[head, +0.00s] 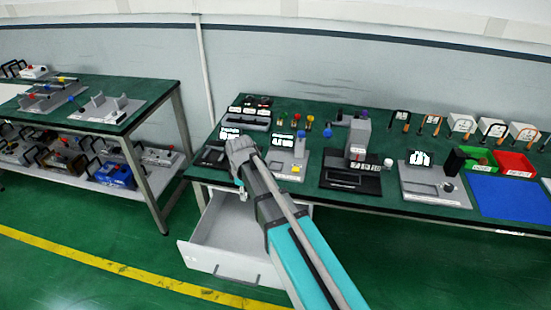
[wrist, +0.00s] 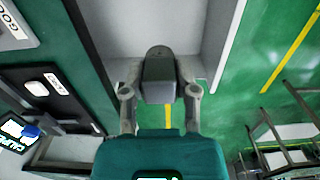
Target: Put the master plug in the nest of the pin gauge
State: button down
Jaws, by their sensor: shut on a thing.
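My gripper (wrist: 160,92) is shut on a dark grey block with a rounded end (wrist: 158,78), seen between its two fingers in the wrist view. It looks like the master plug, but its full shape is partly hidden. In the head view my gripper (head: 240,186) points down at the table's front edge, above the back of the open drawer. A grey gauge station with a display (head: 290,160) stands on the table just right of my wrist. I cannot tell for certain which station is the pin gauge, and no nest is clearly visible.
The light grey drawer (head: 215,250) is pulled out under the table; it also shows in the wrist view (wrist: 160,30). A black-based station (head: 350,178), another grey station (head: 430,185) and a blue mat (head: 510,198) stand to the right. A second bench (head: 150,90) is at left.

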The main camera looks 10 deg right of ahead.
notch_tip(320, 180, up, 15)
jog(key=p, duration=1.3)
jog(key=shift+p, duration=0.3)
jog(key=shift+a+f, duration=0.1)
